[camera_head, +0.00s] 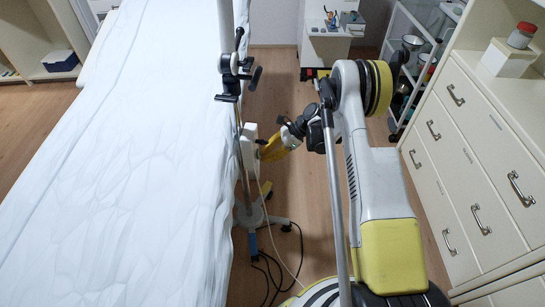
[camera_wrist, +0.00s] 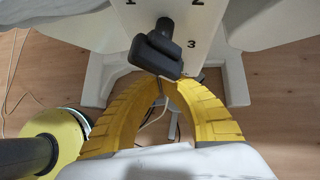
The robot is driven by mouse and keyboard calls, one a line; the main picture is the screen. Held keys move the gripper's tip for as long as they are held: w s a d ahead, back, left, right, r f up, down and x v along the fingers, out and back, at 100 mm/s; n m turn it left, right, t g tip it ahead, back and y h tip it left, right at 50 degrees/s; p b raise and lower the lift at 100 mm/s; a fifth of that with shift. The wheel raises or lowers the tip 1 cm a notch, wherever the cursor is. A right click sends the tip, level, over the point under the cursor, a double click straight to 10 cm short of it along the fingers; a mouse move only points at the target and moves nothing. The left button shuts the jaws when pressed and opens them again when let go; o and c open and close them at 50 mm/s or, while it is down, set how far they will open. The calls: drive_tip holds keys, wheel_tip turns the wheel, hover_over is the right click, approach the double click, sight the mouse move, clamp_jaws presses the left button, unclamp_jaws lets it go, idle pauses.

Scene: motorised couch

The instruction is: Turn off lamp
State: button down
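The lamp's stand (camera_head: 226,30) rises beside the bed on a wheeled base; its lamp head is out of view. A white control box (camera_head: 249,146) is on the stand. In the wrist view, the box (camera_wrist: 207,58) carries a black knob (camera_wrist: 158,52) and printed numbers, with a 3 readable to its right. My gripper (camera_head: 264,153) is at the box from the right. In the wrist view, the yellow fingers of my gripper (camera_wrist: 163,84) curve together just below the knob. They look shut with nothing between them. The knob partly hides the tips, so contact is unclear.
A white-sheeted bed (camera_head: 120,150) fills the left. Black clamp handles (camera_head: 235,77) stick out from the stand above the box. Cables (camera_head: 272,272) lie on the floor by the stand base (camera_head: 262,218). Drawers (camera_head: 470,150) and a glass trolley (camera_head: 410,70) stand right.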

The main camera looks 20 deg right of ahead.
drive_tip(key=shift+a, duration=0.1)
drive_tip(key=shift+s+a+m+t, duration=0.15)
drive_tip(key=shift+a+m+t, duration=0.4)
drive_tip(key=shift+a, duration=0.2)
